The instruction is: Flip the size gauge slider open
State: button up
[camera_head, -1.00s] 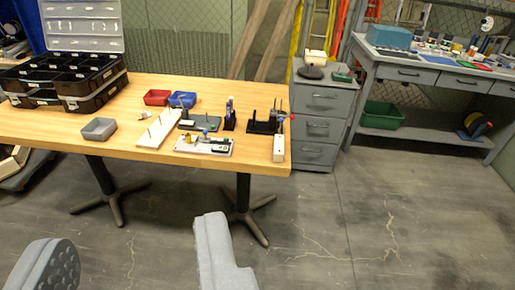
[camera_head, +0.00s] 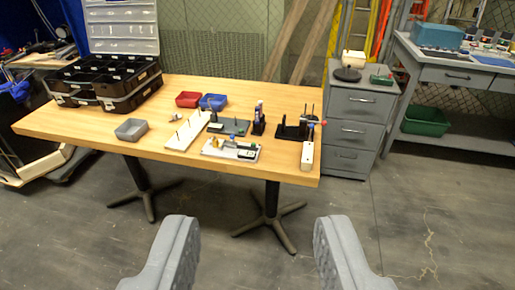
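A white plate (camera_head: 215,156) with small brass, grey and green-topped parts lies at the near edge of the wooden table. It may hold the size gauge, but the slider and its position are too small to make out. My gripper (camera_head: 258,228) is open and empty at the bottom of the view, its two grey fingers wide apart. It is in front of the table, apart from everything on it.
On the wooden table (camera_head: 90,128) are a black organizer case (camera_head: 130,88), red bin (camera_head: 188,99), blue bin (camera_head: 212,102), grey bin (camera_head: 131,129), pegged white board (camera_head: 187,132) and black stand (camera_head: 292,132). A grey drawer cabinet (camera_head: 355,125) stands right. The floor in front is clear.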

aim_at(233, 144)
jog(key=i, duration=0.9)
jog(key=u, duration=0.05)
